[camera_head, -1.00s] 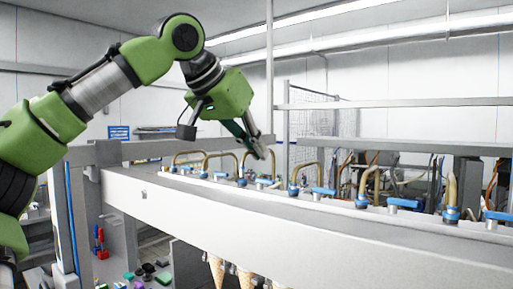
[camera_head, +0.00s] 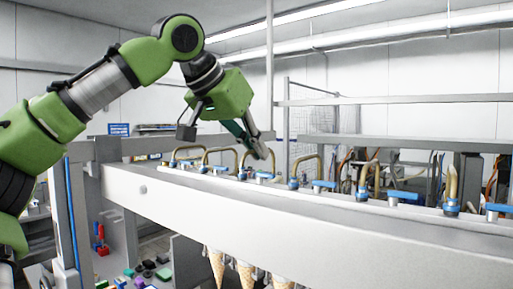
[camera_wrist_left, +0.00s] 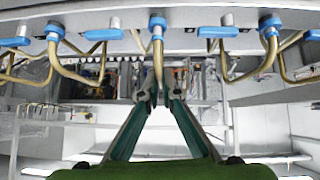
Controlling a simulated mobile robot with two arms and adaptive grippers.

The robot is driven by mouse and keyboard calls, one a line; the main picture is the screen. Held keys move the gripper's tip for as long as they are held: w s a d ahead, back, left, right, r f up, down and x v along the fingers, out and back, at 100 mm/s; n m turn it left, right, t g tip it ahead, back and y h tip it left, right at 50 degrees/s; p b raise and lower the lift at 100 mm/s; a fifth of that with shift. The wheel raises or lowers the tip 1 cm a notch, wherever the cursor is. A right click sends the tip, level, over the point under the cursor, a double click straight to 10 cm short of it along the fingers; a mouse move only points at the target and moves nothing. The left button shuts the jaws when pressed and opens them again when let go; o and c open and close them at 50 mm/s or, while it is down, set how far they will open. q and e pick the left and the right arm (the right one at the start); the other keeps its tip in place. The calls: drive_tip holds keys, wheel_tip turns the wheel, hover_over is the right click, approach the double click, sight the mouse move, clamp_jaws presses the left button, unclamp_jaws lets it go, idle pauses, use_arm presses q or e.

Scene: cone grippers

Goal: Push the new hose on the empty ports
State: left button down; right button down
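My left gripper (camera_head: 262,152) reaches down from the left to a bent tan hose (camera_head: 243,158) above the white beam (camera_head: 250,215). In the left wrist view, the hose (camera_wrist_left: 158,62) runs from a blue fitting (camera_wrist_left: 157,22) to between my left fingertips (camera_wrist_left: 154,97). The fingers are nearly together, with the hose in the narrow gap, and look shut on it. The hose's far end is hidden by the fingers. Other blue fittings along the beam carry bent hoses (camera_head: 308,168). Which ports are empty is too small to tell. My right gripper is not in view.
Ice-cream cones (camera_head: 246,272) hang under the beam. A rail (camera_head: 390,144) and clutter with cables stand behind the hoses. Small coloured blocks (camera_head: 130,273) lie low at the left.

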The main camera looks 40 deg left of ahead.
use_arm(q)
drive_tip(key=shift+f, duration=0.25)
idle(0.3)
drive_tip(key=c, duration=2.2)
unclamp_jaws()
drive_tip(key=shift+o, duration=0.3)
drive_tip(key=shift+o, duration=1.3)
drive_tip(key=shift+r, duration=0.1)
drive_tip(key=shift+r+p, duration=0.75)
drive_tip(key=shift+r, duration=1.65)
